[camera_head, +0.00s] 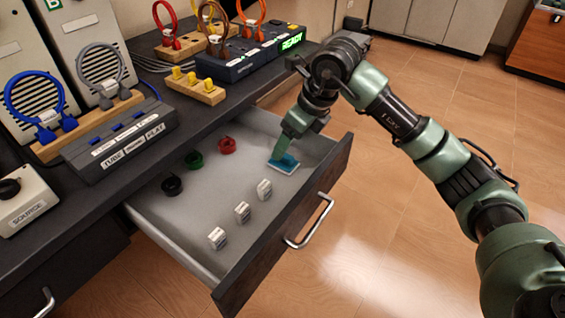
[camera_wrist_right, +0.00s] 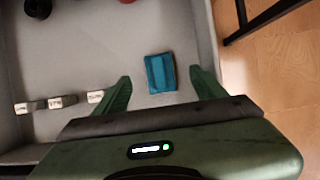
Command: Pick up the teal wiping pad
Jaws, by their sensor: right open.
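The teal wiping pad (camera_head: 286,164) lies in the open drawer, near its right end. In the head view it has a pale lower edge and my right gripper (camera_head: 281,150) is right above it, partly covering it. In the right wrist view the teal pad (camera_wrist_right: 160,73) lies flat on the drawer floor, ahead of and between the two fingers. My right gripper (camera_wrist_right: 160,86) is open and empty, with a finger on each side of the pad's line. I cannot tell the exact height of the fingertips above the pad. My left gripper is not in view.
The open drawer (camera_head: 262,122) also holds small white blocks (camera_head: 242,212) and black, green (camera_head: 194,159) and red (camera_head: 227,145) rings. The drawer's front panel (camera_head: 290,235) stands close to my right gripper. The desk (camera_head: 65,215) above carries cabled devices.

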